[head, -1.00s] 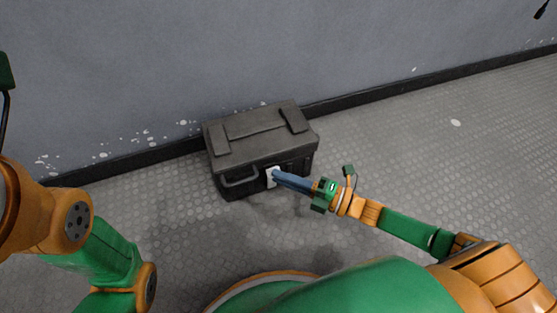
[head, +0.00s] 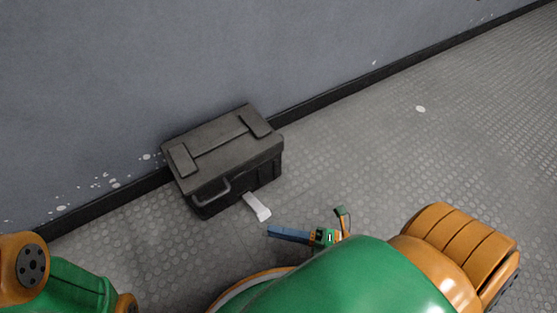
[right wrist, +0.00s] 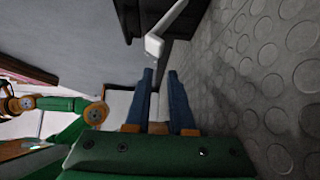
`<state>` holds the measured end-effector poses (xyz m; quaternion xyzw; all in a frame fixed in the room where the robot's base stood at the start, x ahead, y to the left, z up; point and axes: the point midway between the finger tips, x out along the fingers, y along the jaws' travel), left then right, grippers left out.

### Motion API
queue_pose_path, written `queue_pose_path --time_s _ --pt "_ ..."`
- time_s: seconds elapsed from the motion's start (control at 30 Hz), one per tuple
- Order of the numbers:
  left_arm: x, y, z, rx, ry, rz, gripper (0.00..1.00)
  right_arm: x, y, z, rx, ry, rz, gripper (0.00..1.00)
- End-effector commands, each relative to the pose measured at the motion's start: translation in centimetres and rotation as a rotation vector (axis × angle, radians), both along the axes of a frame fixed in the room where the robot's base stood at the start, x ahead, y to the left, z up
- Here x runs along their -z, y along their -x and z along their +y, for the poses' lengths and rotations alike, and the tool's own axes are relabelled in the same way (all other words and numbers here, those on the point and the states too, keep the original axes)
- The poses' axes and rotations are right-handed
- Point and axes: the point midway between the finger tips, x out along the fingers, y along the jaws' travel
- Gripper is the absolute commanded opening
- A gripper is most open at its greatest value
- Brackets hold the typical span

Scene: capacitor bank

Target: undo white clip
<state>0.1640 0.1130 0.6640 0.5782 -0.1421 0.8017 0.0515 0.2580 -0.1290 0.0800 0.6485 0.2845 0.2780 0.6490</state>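The white clip (head: 257,207) sticks out from the lower front of the dark toolbox (head: 225,160), swung outward and down from its face. In the right wrist view the clip (right wrist: 155,45) shows as a pale bar with a wider end, just beyond my fingertips. My right gripper (head: 269,231) is a little in front of the clip's free end, apart from it. In the right wrist view the blue fingers of the right gripper (right wrist: 160,71) stand apart with nothing held between them. My left gripper is out of view; only part of that arm shows at lower left.
The toolbox stands on the grey studded floor (head: 390,160) close to the wall (head: 110,70) and its black skirting. It has a handle (head: 212,192) on its front, left of the clip. The floor to the right is clear.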

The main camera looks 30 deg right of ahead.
Motion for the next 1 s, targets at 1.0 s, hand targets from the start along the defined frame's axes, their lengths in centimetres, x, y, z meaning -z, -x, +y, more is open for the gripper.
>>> queue_pose_path --time_s 1.0 --pt "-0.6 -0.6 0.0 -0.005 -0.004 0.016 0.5 -0.3 4.7 -5.1 -0.004 -0.003 -0.004 0.44"
